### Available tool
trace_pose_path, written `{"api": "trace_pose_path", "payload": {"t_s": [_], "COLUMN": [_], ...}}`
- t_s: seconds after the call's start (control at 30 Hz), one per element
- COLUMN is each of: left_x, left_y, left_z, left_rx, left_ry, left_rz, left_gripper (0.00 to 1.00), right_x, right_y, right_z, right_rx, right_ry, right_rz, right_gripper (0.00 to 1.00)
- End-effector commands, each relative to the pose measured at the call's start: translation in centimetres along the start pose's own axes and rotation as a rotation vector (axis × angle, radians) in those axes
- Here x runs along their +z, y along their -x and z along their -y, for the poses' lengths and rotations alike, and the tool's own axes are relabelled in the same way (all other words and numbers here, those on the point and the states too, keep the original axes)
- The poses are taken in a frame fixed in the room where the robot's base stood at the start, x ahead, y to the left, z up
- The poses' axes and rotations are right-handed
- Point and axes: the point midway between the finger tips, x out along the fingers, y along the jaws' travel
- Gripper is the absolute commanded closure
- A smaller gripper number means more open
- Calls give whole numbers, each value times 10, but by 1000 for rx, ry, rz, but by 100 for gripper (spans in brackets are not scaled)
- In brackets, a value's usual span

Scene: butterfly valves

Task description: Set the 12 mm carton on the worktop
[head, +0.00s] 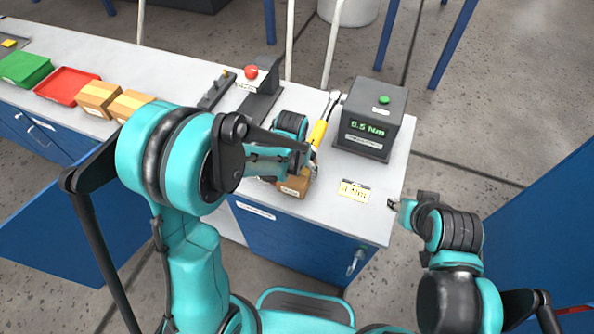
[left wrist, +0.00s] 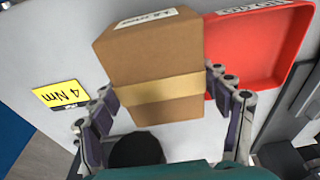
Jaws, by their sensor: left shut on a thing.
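My left gripper (head: 307,168) is shut on a brown carton (head: 294,185) near the worktop's front edge. In the left wrist view the carton (left wrist: 153,70) sits between the two fingers of the left gripper (left wrist: 168,95). It has a tan tape band and a white label on top, too small to read surely. Whether its base touches the worktop (head: 325,205) cannot be told.
A red tray (left wrist: 250,45) lies right beside the carton in the left wrist view. A yellow 4 Nm card (head: 354,191) lies to the right. A torque tester (head: 370,120) and yellow wrench (head: 320,130) stand behind. Two cartons (head: 98,97), a red tray (head: 66,84) and green tray (head: 24,68) are left.

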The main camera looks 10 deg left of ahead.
Motion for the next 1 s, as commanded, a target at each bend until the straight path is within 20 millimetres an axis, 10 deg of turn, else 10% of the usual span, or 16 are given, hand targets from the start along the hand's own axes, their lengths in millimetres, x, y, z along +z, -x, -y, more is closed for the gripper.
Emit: {"api": "trace_pose_path", "payload": {"t_s": [0.37,0.4,0.47,1.0], "left_x": [0,1,0,0], "left_y": [-3,-4,-3,16], "left_z": [0,0,0,0], "left_rx": [0,0,0,0], "left_ry": [0,0,0,0], "left_rz": [-1,0,0,0], "left_gripper": [83,21,5,2], "right_x": [2,2,2,-4], "right_y": [-2,-3,-2,5], "right_z": [0,0,0,0], "right_rx": [0,0,0,0], "right_ry": [0,0,0,0], "right_rz": [0,0,0,0], "right_gripper": [60,60,60,60]}}
